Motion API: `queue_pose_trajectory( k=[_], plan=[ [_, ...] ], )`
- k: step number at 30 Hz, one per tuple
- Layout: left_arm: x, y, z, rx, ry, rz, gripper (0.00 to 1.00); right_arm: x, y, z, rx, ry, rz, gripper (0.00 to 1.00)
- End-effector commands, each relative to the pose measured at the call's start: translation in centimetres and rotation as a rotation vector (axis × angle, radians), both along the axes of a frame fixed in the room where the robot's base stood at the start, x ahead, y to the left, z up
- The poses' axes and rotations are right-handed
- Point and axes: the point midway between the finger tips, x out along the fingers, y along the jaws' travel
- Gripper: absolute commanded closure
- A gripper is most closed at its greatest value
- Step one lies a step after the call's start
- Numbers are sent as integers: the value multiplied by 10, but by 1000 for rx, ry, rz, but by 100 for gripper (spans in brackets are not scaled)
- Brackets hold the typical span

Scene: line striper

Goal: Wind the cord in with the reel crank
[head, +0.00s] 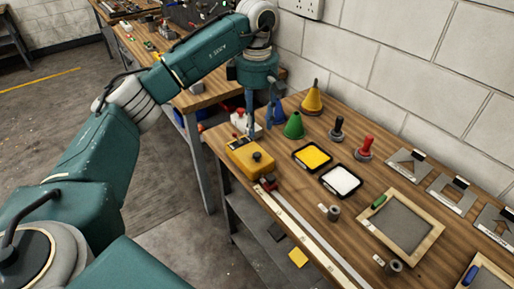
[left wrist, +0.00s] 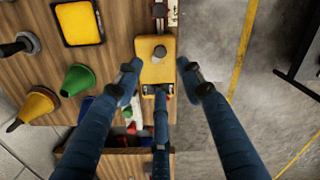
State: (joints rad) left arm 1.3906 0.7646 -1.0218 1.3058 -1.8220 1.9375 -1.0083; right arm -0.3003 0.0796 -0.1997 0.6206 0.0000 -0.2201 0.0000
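A yellow box (head: 245,163) sits at the left edge of the wooden bench and carries a dark round knob (head: 257,156) on top, which looks like the reel crank. In the left wrist view the yellow box (left wrist: 158,71) and its grey knob (left wrist: 159,52) lie beyond the fingertips. A pale strip (head: 309,238) runs from a small red clamp-like piece (head: 268,183) beside the box along the bench edge. My left gripper (head: 260,129) is open and empty, pointing down behind the box; its fingers (left wrist: 160,76) are spread. The cord itself is not clearly visible. My right gripper is out of view.
Green (head: 294,126), blue (head: 277,111) and yellow (head: 312,99) cones stand behind the box. Yellow (head: 312,157) and white (head: 340,181) paint pads lie to its right. Stampers, frames and stencils fill the right side. Open floor lies left of the bench.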

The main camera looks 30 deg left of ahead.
Motion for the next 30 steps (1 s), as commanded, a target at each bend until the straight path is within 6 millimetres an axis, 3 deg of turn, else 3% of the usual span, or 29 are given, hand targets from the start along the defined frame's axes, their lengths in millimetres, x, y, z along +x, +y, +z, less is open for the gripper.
queue_pose_trajectory(
  k=[18, 30],
  plan=[
    [-1, 0, -95, 1, 3, 1, 61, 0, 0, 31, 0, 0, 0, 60],
    [0, 0, -105, 0, 1, 1, 61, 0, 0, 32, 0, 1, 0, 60]
  ],
)
